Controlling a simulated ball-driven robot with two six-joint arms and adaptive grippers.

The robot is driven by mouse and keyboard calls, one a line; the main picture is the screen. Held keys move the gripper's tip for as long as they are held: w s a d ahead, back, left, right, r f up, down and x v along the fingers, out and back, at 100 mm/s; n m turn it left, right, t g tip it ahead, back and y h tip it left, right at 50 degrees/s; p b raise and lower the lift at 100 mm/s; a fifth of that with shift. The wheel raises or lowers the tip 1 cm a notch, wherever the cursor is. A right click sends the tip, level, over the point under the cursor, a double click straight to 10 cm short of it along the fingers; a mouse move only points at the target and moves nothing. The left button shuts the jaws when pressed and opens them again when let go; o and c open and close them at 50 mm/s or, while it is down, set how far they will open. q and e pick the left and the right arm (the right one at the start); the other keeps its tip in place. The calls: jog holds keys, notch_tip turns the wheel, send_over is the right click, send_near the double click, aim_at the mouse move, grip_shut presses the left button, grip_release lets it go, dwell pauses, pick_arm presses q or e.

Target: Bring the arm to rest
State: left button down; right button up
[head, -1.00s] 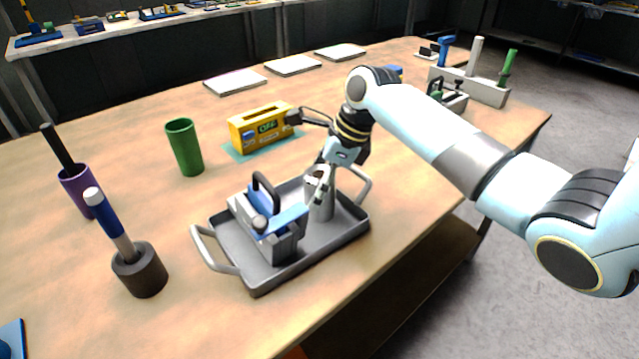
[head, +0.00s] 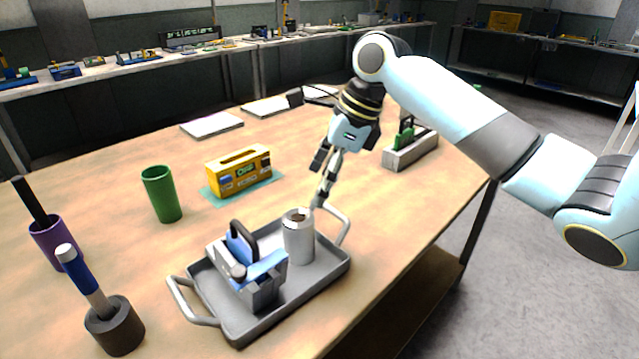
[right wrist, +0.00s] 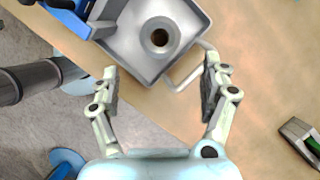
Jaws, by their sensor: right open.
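My right gripper (head: 322,182) is open and empty in the head view. It hangs above the far right end of the grey tray (head: 205,297), apart from it. In the right wrist view its two fingers (right wrist: 160,88) stand wide apart with nothing between them. The tray (right wrist: 150,65) and a grey cylinder with a dark hole (right wrist: 160,37) lie beyond the fingertips. The cylinder (head: 299,243) stands upright on the tray, beside a blue and grey block-shaped device with a dark handle (head: 262,285). My left gripper is not in view.
A yellow box (head: 240,172) sits on a teal mat. A green cup (head: 161,194), a purple cup (head: 52,242) and a dark holder with a blue-handled tool (head: 115,328) stand at left. A grey rack (head: 411,152) is at the table's right edge. White pads (head: 212,125) lie at the back.

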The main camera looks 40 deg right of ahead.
dwell(0.3)
jog(key=s+a+f+n+h, duration=0.1)
jog(key=s+a+f+n, duration=0.5)
jog(key=s+n, duration=0.6)
jog(key=s+a+r+n+h, duration=0.1)
jog(key=s+r+n+h, duration=0.15)
jog(key=s+n, duration=1.05)
notch_tip(320, 180, down, 32)
jog(key=d+n+b, duration=0.2)
jog(key=b, duration=0.5)
jog(key=s+f+g+b, duration=0.1)
jog(key=s+f+b, duration=0.1)
jog(key=s+f, duration=0.7)
jog(key=s+d+f+g+b, duration=0.1)
jog(key=s+f+b, duration=0.2)
jog(key=s+f, duration=0.6)
notch_tip(320, 180, down, 6)
jog(key=shift+s+d+r, duration=0.1)
jog(key=shift+s+d, duration=0.1)
jog(key=shift+s, duration=0.1)
